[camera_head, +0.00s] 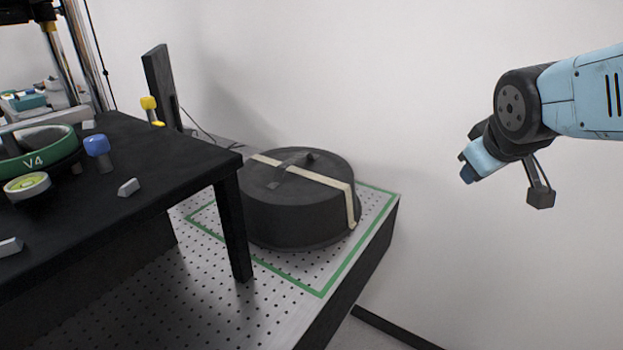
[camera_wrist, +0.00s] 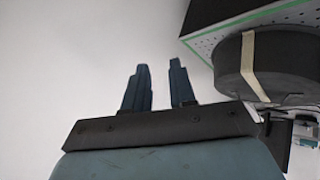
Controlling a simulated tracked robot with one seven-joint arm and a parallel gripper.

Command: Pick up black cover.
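The black cover (camera_head: 290,210) is a round, drum-like lid with a small knob on top and a cream strap across it. It sits on the perforated board inside a green outline, right of the black table's leg. In the wrist view the cover (camera_wrist: 285,68) is at the upper right, partly cut off by the frame edge. My gripper (camera_wrist: 158,80) shows two dark fingers spread apart with nothing between them. In the head view my gripper (camera_head: 466,170) hangs in the air to the right of the cover, well apart from it.
A black raised table (camera_head: 150,165) stands at left, holding a green V4 ring (camera_head: 40,152), a blue-topped knob (camera_head: 97,148) and small grey blocks. The perforated board (camera_head: 190,285) ends at a dark right edge. A dark upright panel (camera_head: 160,85) stands behind. Open air lies between cover and arm.

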